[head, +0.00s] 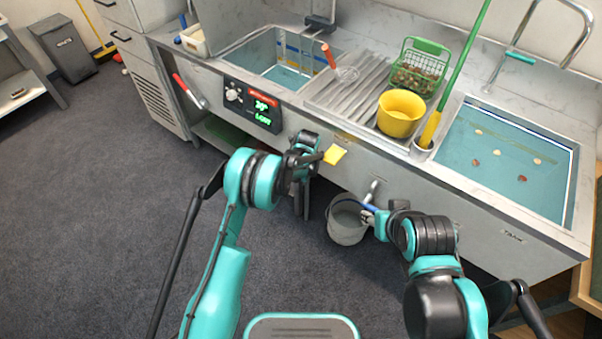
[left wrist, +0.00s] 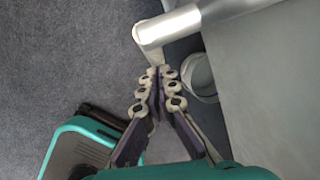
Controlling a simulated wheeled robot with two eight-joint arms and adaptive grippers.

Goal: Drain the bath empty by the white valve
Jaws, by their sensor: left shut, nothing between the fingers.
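A white lever-like valve (head: 374,187) stands out from the bench front, above a grey bucket (head: 347,222). In the left wrist view a pale metal tube (left wrist: 180,27), perhaps that valve, lies just beyond my fingertips; contact cannot be told. My left gripper (head: 318,157) is in front of the bench, left of the valve; in the left wrist view (left wrist: 160,72) its fingers are closed and empty. My right gripper (head: 372,211) is by the bucket's rim, below the valve; its fingers are mostly hidden. Water stands in the left basin (head: 284,78) and the right basin (head: 510,185).
The bench carries a yellow pot (head: 400,118), a green basket (head: 418,76) of chestnuts and a green-handled tool (head: 464,62). Several pieces float in the right basin. A yellow square (head: 335,154) shows beside my left gripper. The carpet (head: 120,220) at left is clear.

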